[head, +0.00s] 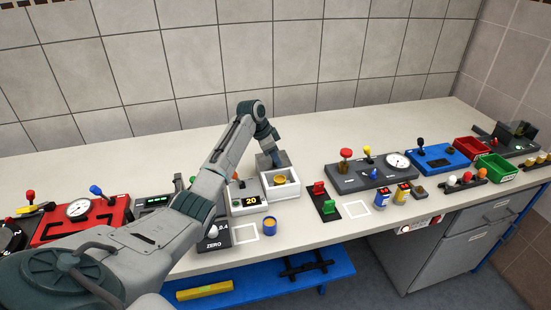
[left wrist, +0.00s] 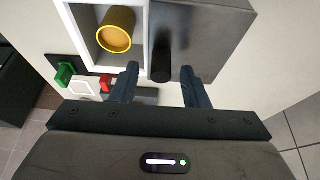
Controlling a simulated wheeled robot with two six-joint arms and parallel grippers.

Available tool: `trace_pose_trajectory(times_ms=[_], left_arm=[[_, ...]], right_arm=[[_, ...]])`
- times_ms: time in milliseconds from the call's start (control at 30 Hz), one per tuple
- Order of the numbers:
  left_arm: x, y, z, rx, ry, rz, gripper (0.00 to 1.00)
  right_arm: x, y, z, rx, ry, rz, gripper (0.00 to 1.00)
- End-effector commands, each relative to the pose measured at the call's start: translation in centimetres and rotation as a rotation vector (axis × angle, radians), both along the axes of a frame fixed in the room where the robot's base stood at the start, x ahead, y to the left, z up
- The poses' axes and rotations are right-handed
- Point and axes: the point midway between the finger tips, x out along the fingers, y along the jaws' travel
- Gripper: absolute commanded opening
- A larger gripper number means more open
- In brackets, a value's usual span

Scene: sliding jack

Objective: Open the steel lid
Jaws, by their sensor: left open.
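The steel lid (head: 280,159) is a grey plate at the back of a white box (head: 294,190). In the left wrist view the lid (left wrist: 215,45) lies beside the uncovered part of the box, where a yellow cup (left wrist: 116,30) shows inside. A black handle (left wrist: 161,62) stands at the lid's edge nearest the opening. My left gripper (left wrist: 161,88) is open, one finger on each side of the handle's line, with a gap to both sides. In the head view my left gripper (head: 267,152) is over the lid and partly hides it. My right gripper is not in view.
A blue container (head: 269,226) is in front. Red and green switches (head: 321,197) and a dark panel with a gauge (head: 372,172) stand to the right. The counter behind the lid is clear.

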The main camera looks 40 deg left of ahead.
Motion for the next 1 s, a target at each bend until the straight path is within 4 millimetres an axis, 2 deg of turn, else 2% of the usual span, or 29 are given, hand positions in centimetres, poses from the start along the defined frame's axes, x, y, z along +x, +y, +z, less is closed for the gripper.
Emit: trace_pose_trajectory(times_ms=[300, 500, 667, 1000], left_arm=[[-1.8, 1.7, 5.6, 0.004, -0.005, 0.0, 0.41], [-2.7, 2.3, 8.2, 0.002, -0.003, 0.001, 0.41], [-2.9, 2.5, 9.0, 0.002, -0.003, 0.0, 0.41], [-2.9, 2.5, 9.1, 0.002, -0.002, 0.0, 0.41]], right_arm=[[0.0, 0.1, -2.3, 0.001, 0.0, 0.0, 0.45], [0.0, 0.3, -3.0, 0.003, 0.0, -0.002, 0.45], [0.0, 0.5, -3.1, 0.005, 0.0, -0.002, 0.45], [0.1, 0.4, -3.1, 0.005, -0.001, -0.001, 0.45]])
